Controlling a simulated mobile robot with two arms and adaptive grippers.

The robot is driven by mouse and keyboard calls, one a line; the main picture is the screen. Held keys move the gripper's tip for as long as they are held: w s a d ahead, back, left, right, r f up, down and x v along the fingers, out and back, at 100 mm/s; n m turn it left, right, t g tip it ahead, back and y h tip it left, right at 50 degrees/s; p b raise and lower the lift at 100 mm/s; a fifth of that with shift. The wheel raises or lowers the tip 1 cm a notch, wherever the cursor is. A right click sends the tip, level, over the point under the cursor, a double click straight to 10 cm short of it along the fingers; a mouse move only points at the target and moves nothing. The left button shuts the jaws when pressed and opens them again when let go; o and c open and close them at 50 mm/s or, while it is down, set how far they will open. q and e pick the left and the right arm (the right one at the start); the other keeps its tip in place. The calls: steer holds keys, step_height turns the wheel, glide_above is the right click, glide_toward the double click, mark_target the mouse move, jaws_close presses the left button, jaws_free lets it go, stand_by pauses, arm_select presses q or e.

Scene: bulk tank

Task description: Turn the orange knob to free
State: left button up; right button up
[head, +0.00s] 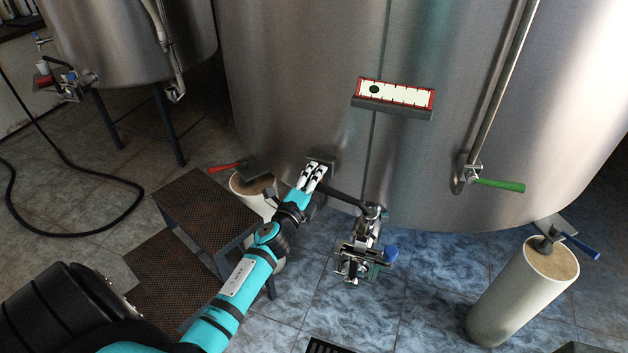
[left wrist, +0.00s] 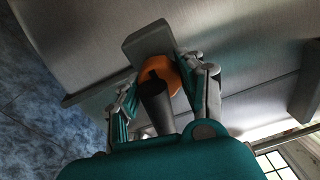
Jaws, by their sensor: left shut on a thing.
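The orange knob (left wrist: 160,76) shows in the left wrist view, between the two fingers of my left gripper (left wrist: 165,90). It sits against a grey block (left wrist: 148,43) on the steel tank wall. A dark cylindrical piece (left wrist: 156,103) stands in front of the knob, toward the camera. In the head view my left gripper (head: 314,172) is at the lower tank wall, shut on the knob, and hides it there. The knob's pointer and any free marking cannot be read. My right gripper is not in view.
The steel tank (head: 300,80) fills the back. A dark pipe (head: 345,199) runs right from beside the gripper to a valve assembly (head: 362,255). A stepped platform (head: 205,210) stands left, and a white cylindrical leg (head: 522,295) right. A red-framed gauge (head: 405,94) is above.

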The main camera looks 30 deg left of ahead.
arm_select(q)
steer(key=o, duration=1.2)
steer(key=shift+s+f, duration=0.1)
steer(key=shift+s, duration=0.4)
steer(key=s, duration=0.3)
steer(key=s+d, duration=0.1)
steer(key=s, duration=0.3)
steer(key=s+d, duration=0.1)
steer(key=s, duration=0.3)
steer(key=shift+w+f, duration=0.1)
